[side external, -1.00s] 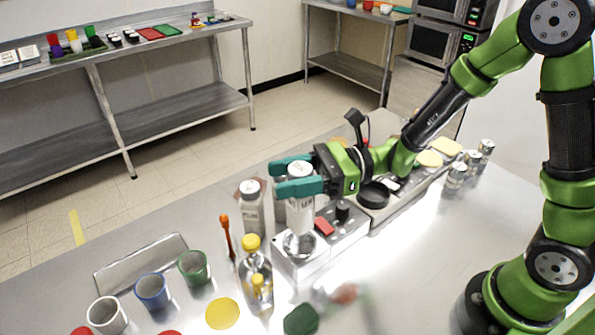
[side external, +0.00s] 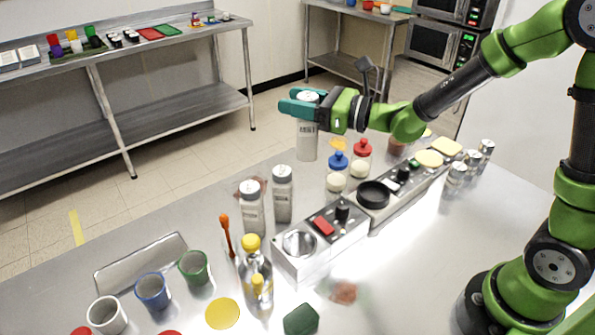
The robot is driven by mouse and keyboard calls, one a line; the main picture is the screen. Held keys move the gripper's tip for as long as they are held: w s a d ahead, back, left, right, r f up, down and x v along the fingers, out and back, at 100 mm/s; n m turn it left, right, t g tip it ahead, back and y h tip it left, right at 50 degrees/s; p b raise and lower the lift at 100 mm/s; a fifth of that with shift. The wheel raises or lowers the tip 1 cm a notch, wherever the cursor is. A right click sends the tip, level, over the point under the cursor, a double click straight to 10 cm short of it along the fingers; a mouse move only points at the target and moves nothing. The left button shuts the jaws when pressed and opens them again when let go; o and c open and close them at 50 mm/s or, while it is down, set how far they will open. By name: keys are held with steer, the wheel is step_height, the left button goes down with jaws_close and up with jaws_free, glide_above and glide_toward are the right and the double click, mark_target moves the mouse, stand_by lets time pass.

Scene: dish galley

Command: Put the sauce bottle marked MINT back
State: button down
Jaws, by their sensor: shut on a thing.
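My gripper (side external: 303,102) is shut around the upper part of a pale bottle (side external: 307,143) with a grey-white cap. The bottle hangs upright near the far edge of the steel table; I cannot tell if its base touches anything. Its label is too small to read, so I cannot confirm MINT. Two similar grey-capped bottles stand upright to its left and nearer, one (side external: 252,212) at the left and one (side external: 283,198) beside it. Their labels are not readable either.
A steel unit with a round bowl (side external: 299,243) and red button stands in the middle. Blue-capped (side external: 337,172) and red-capped (side external: 361,158) bottles stand behind it. A yellow-capped clear bottle (side external: 256,268) and several cups (side external: 152,290) are in front. An orange patch (side external: 338,144) lies near the held bottle.

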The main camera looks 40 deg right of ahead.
step_height(320, 180, down, 16)
steer(key=w+d+m+t+h, duration=0.1)
steer(key=d+h, duration=0.1)
steer(key=shift+w+d+r, duration=0.15)
steer(key=shift+d+r, duration=0.1)
steer(key=shift+d, duration=0.05)
stand_by(0.4)
steer(key=shift+f, duration=0.15)
steer(key=c, duration=0.5)
jaws_free()
